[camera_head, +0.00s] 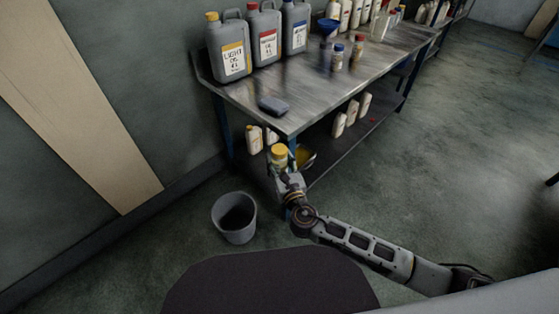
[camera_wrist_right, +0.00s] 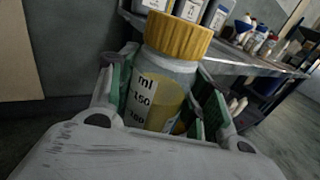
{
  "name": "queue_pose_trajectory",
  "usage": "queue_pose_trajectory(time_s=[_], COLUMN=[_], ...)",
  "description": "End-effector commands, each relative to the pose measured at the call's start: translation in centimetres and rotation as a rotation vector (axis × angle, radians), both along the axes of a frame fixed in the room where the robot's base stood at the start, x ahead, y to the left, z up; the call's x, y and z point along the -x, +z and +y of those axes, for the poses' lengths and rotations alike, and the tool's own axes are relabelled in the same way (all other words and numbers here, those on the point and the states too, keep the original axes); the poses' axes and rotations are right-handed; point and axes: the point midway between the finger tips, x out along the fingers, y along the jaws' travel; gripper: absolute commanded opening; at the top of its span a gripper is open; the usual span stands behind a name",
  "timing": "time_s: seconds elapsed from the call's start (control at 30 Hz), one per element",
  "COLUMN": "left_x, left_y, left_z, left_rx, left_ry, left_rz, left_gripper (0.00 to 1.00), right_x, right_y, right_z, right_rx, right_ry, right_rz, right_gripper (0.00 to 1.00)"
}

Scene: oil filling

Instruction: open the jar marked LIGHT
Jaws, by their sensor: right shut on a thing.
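My right gripper (camera_head: 281,170) is shut on a clear jar with a ribbed yellow lid (camera_head: 279,151), held upright in front of the table's near corner. In the right wrist view, the green-padded fingers are on both sides of the jar (camera_wrist_right: 159,85). Yellow liquid shows inside, with "ml", "150" and "100" marks. The lid (camera_wrist_right: 179,38) is on. No LIGHT marking shows on its visible side. A grey canister (camera_head: 231,50) with a yellow cap stands at the table's back left; its label reads LIGHT. My left gripper is out of view.
Red- and blue-capped canisters (camera_head: 264,35) stand beside the LIGHT one on the metal table (camera_head: 245,92). A dark object (camera_head: 273,105) lies near its front edge. Small jars (camera_head: 337,58) stand further right. A grey bin (camera_head: 234,218) is on the floor, left of my gripper.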

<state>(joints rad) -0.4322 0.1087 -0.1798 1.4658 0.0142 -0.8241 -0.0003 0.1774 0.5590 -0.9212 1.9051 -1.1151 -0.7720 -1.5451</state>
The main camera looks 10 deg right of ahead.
Motion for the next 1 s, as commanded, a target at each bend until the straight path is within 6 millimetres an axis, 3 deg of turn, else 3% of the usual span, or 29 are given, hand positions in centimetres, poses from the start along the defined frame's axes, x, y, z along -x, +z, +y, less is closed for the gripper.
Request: queue_pose_trajectory(time_s=[1.0], left_x=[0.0], left_y=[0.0], left_z=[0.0], left_rx=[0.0], left_ry=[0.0], left_rz=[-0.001], left_gripper=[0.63], right_x=[5.1], right_y=[4.9], right_z=[0.8], right_rx=[0.002], right_ry=[0.444], right_rz=[-0.003], right_gripper=[0.06])
